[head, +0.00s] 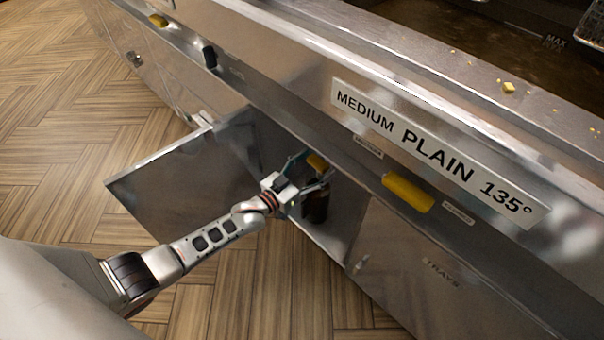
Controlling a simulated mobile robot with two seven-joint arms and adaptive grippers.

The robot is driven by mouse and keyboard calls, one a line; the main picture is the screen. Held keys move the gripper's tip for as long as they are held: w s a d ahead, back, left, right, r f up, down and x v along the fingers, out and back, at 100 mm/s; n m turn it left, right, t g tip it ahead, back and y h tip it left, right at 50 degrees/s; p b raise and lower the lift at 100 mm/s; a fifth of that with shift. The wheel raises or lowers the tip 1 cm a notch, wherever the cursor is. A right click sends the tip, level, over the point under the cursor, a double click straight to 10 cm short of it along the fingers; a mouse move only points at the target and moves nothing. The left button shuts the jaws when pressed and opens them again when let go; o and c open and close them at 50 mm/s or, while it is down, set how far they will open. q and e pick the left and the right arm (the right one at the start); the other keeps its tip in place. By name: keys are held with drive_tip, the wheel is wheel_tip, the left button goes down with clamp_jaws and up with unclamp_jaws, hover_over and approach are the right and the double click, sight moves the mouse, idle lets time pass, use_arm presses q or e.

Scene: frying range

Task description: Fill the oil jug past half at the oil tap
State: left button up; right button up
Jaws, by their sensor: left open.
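My left gripper (316,171) is open in the head view, in front of the open cabinet under the range. A small yellow piece (317,162), seemingly a tap lever, shows between or just behind its fingertips; I cannot tell whether they touch. A dark brown vessel (316,206), likely the oil jug, stands upright inside the cabinet below the gripper. The gripper hides its upper part, and its fill level cannot be read. The tap's spout is not visible. My right gripper is not in view.
The cabinet door (175,185) stands open to the left of my arm. A larger yellow handle (408,192) sticks out of the range front to the right, under the sign "MEDIUM PLAIN 135°" (435,150). A closed "TRAYS" front (440,275) is at lower right. The wood floor (270,290) is clear.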

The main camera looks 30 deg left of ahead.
use_arm(q)
drive_tip(key=v, duration=1.1)
drive_tip(key=shift+s, duration=0.15)
